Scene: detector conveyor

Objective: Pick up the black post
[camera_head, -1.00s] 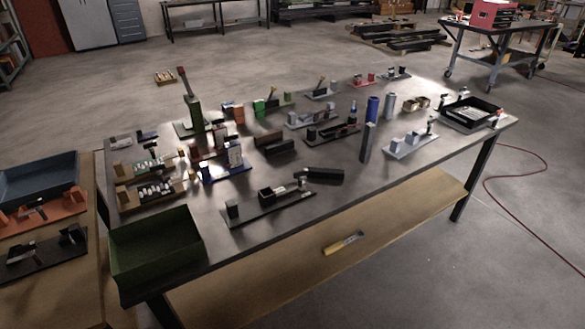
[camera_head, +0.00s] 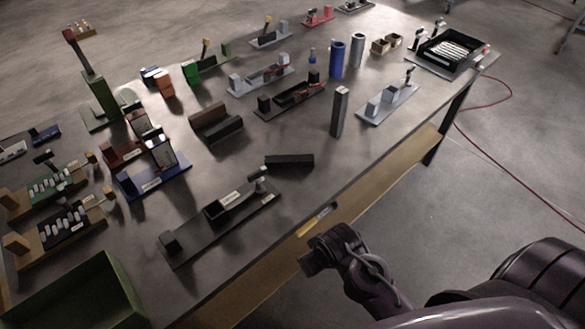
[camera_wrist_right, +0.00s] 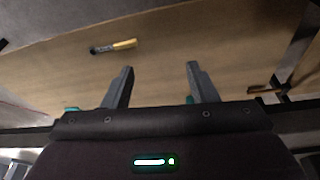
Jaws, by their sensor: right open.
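A tall dark square post (camera_head: 340,111) with a pale top stands upright on the table, right of centre in the head view. A black bar-shaped block (camera_head: 289,161) lies flat on the table to its lower left. I cannot tell from colour alone which is the black post. My right gripper (camera_wrist_right: 160,78) is open and empty in the right wrist view, pointing toward the lower wooden shelf (camera_wrist_right: 215,55). In the head view my right arm is beyond the table's front edge, apart from both dark pieces. Neither piece shows in the wrist view. My left gripper is out of view.
A black fixture (camera_head: 225,215) lies left of the bar; a grey fixture (camera_head: 388,103) is right of the post. Blue (camera_head: 336,60) and grey (camera_head: 357,49) cylinders stand behind. A yellow-handled tool (camera_wrist_right: 124,44) lies on the shelf.

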